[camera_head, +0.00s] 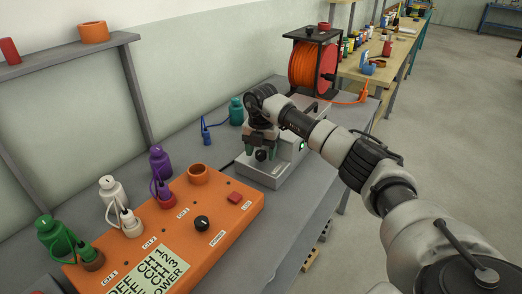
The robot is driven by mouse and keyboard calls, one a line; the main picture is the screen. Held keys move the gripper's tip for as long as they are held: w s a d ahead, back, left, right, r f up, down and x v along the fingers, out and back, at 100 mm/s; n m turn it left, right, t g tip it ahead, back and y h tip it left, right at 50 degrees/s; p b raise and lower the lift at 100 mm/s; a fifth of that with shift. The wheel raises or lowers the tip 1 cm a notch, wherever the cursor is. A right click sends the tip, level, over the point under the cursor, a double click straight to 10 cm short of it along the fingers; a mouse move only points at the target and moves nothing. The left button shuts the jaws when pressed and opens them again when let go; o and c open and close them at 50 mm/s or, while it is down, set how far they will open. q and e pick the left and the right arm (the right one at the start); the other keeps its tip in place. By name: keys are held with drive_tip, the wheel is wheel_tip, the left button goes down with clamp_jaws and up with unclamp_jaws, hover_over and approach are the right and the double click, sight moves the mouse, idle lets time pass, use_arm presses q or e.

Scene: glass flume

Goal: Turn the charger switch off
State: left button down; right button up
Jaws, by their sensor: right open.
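A grey box that looks like the charger (267,179) sits on the grey bench, right of the orange panel. A black knob (261,155) shows on its front; I cannot tell its setting or whether it is the charger switch. My right gripper (261,151) is open, with its greenish fingertips on either side of the knob in this view. I cannot tell whether they touch it. My right wrist and forearm cover much of the box's top and back. A small green light shows beside my wrist. My left gripper is not in view.
The orange panel (225,214) holds several capped plugs and a black dial (202,223). A teal bottle (236,111) and blue plug (206,134) stand behind. An orange cable reel (310,65) stands beyond the box. Bare bench (290,205) lies in front.

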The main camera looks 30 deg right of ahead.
drive_tip(key=c, duration=0.9)
drive_tip(key=shift+n, duration=0.3)
drive_tip(key=n+p, duration=0.1)
drive_tip(key=n, duration=0.2)
drive_tip(key=shift+r+n, duration=0.15)
drive_tip(key=shift+n, duration=0.15)
drive_tip(key=n, duration=0.4)
drive_tip(key=shift+n+p, duration=0.3)
drive_tip(key=shift+p, duration=0.1)
drive_tip(key=n, duration=0.9)
